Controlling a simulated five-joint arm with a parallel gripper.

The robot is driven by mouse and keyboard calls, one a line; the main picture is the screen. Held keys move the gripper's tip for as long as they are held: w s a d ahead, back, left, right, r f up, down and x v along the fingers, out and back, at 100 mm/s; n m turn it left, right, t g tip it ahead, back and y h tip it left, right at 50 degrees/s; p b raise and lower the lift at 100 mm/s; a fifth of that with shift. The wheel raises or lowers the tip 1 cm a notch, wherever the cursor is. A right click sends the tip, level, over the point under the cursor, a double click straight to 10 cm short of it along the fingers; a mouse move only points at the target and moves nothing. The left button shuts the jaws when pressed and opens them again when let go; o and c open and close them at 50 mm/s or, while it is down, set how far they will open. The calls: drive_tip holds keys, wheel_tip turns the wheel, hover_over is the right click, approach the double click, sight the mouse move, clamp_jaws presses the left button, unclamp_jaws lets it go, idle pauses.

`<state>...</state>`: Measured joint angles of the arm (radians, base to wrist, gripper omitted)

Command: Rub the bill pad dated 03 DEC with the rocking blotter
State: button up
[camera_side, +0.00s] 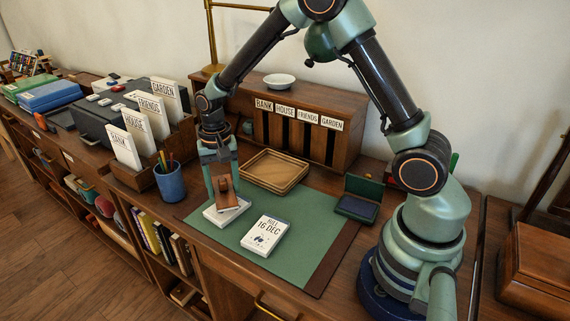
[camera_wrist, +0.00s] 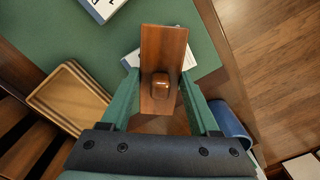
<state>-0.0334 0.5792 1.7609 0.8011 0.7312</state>
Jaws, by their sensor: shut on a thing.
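My gripper (camera_side: 222,176) is shut on the wooden rocking blotter (camera_side: 226,198), a brown block with a knob. In the wrist view the blotter (camera_wrist: 160,50) lies between the green fingers, its knob facing the camera. The blotter is over a white pad (camera_side: 222,214) on the green desk mat; I cannot tell whether they touch. That pad's face is mostly hidden, so its date cannot be read. A second pad (camera_side: 265,233), reading "HILL 16 DEC", lies to the right on the mat. Part of it shows in the wrist view (camera_wrist: 102,8).
A wooden tray (camera_side: 274,171) lies behind the mat (camera_side: 310,232). A blue pencil cup (camera_side: 170,182) stands close left of my gripper. A dark green ink-pad box (camera_side: 358,200) stands open at right. Labelled pigeonholes (camera_side: 300,118) stand behind. The mat's right part is clear.

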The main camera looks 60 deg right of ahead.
drive_tip(key=shift+f, duration=0.5)
drive_tip(key=shift+a+f, duration=0.35)
drive_tip(key=shift+f, duration=0.35)
drive_tip(key=shift+w+a, duration=0.15)
drive_tip(key=shift+a, duration=1.4)
drive_tip(key=d, duration=0.4)
drive_tip(key=shift+r, duration=4.05)
drive_tip(key=shift+s, duration=0.2)
